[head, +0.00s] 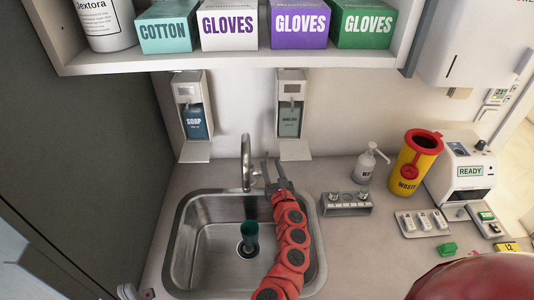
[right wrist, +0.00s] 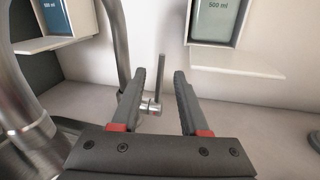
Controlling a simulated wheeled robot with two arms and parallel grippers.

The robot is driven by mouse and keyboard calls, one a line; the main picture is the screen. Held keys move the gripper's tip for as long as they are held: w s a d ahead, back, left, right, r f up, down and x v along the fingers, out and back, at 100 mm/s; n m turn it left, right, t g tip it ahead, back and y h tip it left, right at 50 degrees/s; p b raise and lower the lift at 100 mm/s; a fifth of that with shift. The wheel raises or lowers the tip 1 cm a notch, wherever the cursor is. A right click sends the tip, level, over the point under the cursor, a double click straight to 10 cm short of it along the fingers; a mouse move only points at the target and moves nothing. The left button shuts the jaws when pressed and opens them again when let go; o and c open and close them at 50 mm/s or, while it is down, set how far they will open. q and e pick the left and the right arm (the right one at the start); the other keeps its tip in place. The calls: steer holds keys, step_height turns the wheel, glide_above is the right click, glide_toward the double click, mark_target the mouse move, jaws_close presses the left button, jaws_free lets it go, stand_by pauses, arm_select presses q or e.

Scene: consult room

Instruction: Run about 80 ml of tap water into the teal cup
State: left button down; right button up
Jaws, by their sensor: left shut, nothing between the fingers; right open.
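The teal cup (head: 250,232) stands in the steel sink (head: 183,235) by the drain, below the tap's spout. The tap (head: 246,160) rises at the sink's back edge, and I see no water coming from it. My right gripper (head: 272,169) is open just right of the tap. In the right wrist view, the tap's thin upright lever (right wrist: 160,75) shows in the gap between the open fingers (right wrist: 160,78); I cannot tell whether it touches them. The curved tap body (right wrist: 22,95) is to the left. My left gripper is not in view.
A soap dispenser (head: 196,121) and another dispenser (head: 290,121) hang on the wall behind the sink. Right of it are a metal rack (head: 346,204), pump bottle (head: 370,164) and yellow waste bin (head: 412,165). A shelf (head: 230,60) with glove boxes overhangs the back.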

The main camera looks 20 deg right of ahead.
mark_target(267, 155)
steer(key=w, duration=0.5)
steer(key=shift+w+d, duration=0.2)
steer(key=shift+w, duration=0.2)
steer(key=shift+w+d+b, duration=0.2)
steer(key=shift+w+b, duration=0.1)
steer(key=shift+w, duration=0.15)
jaws_close()
steer(key=shift+f, duration=0.1)
stand_by(0.7)
